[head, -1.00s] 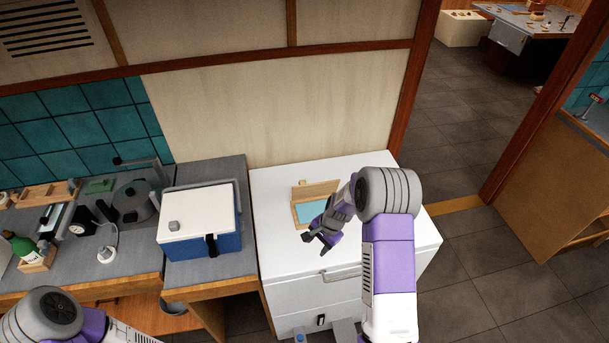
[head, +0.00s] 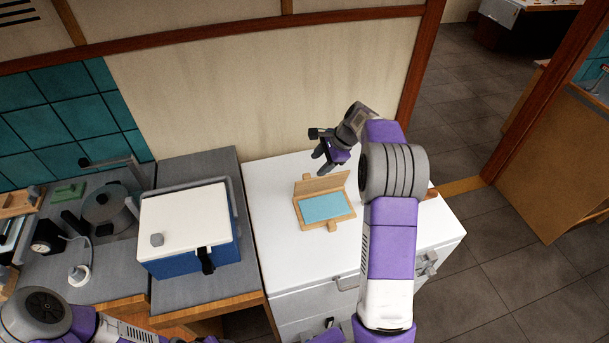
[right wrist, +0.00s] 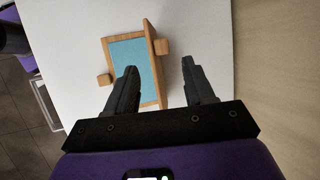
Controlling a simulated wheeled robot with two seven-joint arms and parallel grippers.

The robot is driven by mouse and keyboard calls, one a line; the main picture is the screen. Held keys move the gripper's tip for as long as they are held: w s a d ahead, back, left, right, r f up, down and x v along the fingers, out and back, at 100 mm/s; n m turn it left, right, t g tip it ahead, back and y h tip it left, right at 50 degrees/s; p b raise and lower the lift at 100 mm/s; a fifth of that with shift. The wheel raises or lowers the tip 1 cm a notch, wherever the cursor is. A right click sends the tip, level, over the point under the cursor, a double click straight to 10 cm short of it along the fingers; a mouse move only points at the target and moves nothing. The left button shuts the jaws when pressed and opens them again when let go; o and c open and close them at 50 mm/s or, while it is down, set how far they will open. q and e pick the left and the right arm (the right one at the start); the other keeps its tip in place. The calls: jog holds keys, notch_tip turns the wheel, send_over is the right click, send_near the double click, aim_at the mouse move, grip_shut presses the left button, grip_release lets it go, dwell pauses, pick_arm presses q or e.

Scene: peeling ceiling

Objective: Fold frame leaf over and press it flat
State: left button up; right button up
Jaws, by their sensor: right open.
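The wooden frame (head: 350,215) lies on the white cabinet top with a light blue panel (head: 325,207) inside it. Its leaf (head: 320,184) stands raised along the back edge, tilted a little backward. My right gripper (head: 323,163) is open and empty, above and behind the leaf. In the right wrist view, the leaf (right wrist: 151,50) shows edge-on in the gap between the two fingers (right wrist: 158,72), which appear above it. The blue panel (right wrist: 128,60) is to the left there, partly hidden by one finger. Only part of my left arm shows; its gripper is out of view.
The white cabinet top (head: 265,190) is clear around the frame. A beige wall (head: 230,90) rises close behind it. A blue cooler box with a white lid (head: 185,215) stands on the grey counter to the left. The floor is open to the right.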

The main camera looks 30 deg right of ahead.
aim_at(307, 176)
jog(key=shift+w+a+f, duration=0.1)
jog(key=shift+w+f, duration=0.3)
jog(key=shift+f, duration=0.15)
jog(key=shift+x, duration=3.3)
jog(key=shift+s+a, duration=0.1)
grip_shut()
